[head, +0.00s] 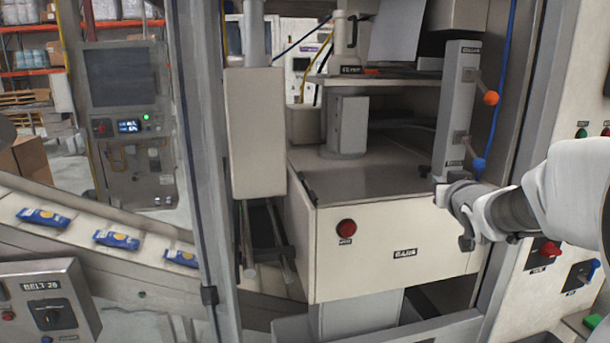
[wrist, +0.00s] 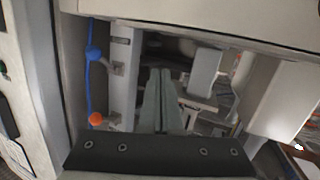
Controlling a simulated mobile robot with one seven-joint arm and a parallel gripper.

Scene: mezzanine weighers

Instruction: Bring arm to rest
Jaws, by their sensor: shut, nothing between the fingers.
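My arm reaches in from the right in the head view, with my gripper (head: 450,198) in front of the upper right of the cream machine box. In the wrist view the two grey fingers of my gripper (wrist: 161,72) lie side by side, shut, with nothing between them. They point into the machine's opening. The exact fingertips are hard to make out in the head view.
A grey panel has an orange-knobbed lever (head: 491,98) and a blue-knobbed lever (head: 479,164) close above my gripper. The cream box has a red button (head: 346,228). A grey frame post (head: 207,180) and a conveyor (head: 60,238) with blue packets are left.

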